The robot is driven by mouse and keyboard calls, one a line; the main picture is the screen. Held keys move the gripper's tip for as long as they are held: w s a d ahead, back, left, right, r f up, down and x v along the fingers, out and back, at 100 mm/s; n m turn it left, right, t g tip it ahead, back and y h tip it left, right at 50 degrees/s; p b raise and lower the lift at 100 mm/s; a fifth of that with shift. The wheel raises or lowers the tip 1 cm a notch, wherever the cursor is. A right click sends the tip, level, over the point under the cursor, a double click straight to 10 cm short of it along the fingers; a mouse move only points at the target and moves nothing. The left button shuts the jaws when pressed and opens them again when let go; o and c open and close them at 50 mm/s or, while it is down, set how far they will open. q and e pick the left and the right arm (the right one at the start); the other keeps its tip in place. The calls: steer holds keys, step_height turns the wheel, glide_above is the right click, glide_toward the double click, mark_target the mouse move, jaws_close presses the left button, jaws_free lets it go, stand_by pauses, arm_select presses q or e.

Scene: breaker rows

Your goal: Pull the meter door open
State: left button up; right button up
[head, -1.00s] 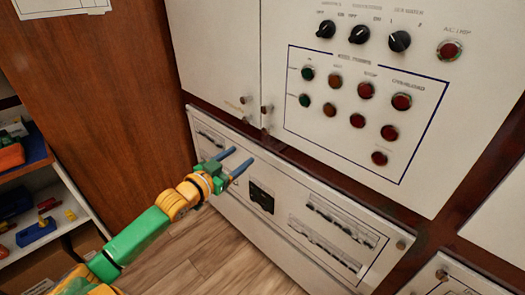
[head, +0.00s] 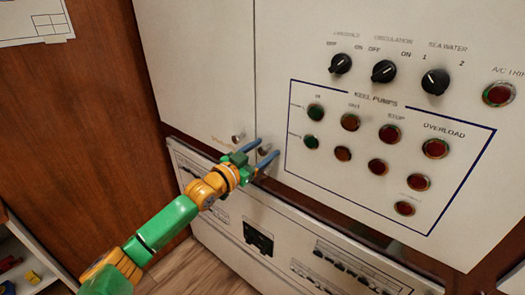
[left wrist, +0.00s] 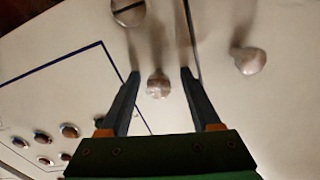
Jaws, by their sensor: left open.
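No readable label says which door is the meter door. A white panel door with a blue-outlined block of buttons (head: 460,215) fills the right of the head view. Its small metal knob (head: 264,150) sits near its lower left corner and also shows in the left wrist view (left wrist: 158,84). A plain white door (head: 195,70) stands left of the seam, with its own knob (head: 238,137), seen too in the left wrist view (left wrist: 248,60). My left gripper (head: 267,147) is open, its fingers either side of the panel door's knob; contact cannot be told. My right gripper is out of view.
Below is a white breaker panel (head: 222,222) with breaker rows and a dark meter-like window (head: 258,238). A brown wooden wall (head: 80,130) stands at left. A shelf with small coloured items (head: 25,262) is at lower left. In the wrist view, a slotted round part (left wrist: 128,11) is near the knob.

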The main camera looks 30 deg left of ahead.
arm_select(q)
steer(key=shift+d, duration=0.1)
jaws_close()
steer(key=shift+r, duration=0.1)
stand_by(1.1)
